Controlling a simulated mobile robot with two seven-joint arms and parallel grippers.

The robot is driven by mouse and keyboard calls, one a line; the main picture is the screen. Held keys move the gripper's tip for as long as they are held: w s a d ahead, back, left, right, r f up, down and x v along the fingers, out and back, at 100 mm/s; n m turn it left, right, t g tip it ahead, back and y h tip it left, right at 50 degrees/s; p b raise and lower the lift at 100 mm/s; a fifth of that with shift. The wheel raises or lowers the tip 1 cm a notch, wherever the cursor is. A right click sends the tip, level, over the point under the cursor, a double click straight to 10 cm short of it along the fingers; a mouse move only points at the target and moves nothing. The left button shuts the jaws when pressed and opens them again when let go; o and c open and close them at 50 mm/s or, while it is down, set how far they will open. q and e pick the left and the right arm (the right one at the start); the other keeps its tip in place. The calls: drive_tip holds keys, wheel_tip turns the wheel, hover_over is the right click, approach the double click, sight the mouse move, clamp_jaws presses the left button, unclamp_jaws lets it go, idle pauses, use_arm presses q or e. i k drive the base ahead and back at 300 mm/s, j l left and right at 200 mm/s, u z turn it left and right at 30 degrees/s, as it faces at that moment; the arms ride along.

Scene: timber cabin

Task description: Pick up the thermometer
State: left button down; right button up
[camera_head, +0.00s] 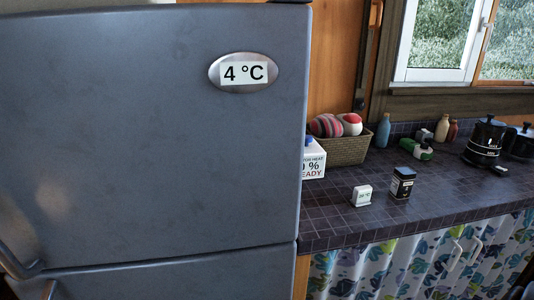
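A small white thermometer (362,195) with a greenish display stands upright on the dark tiled counter (345,224), near its front edge and right of the refrigerator. Its reading is too small to make out for certain. A small dark tin or box (402,183) with a label stands close to its right. I see neither of my grippers clearly in the head view.
The grey refrigerator (150,150), with a "4 °C" display (243,73), fills the left side. A white carton (313,164) is partly hidden by its edge. Behind are a basket (345,150), bottles (383,131) and a black kettle (485,142). The front right counter is clear.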

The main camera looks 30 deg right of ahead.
sight(362, 195)
drive_tip(key=z, duration=0.45)
drive_tip(key=l+z, duration=0.1)
drive_tip(key=z, duration=0.8)
drive_tip(key=l+z, duration=0.1)
drive_tip(key=z, duration=0.35)
drive_tip(key=i+u, duration=0.1)
drive_tip(key=u, duration=0.45)
drive_tip(key=i+l+u, duration=0.2)
drive_tip(key=l+u, duration=0.15)
drive_tip(key=l, duration=0.3)
drive_tip(key=i+l+u, duration=0.15)
drive_tip(key=l+u, duration=0.2)
drive_tip(key=l, duration=0.3)
drive_tip(key=l+u, duration=0.4)
drive_tip(key=l, duration=0.25)
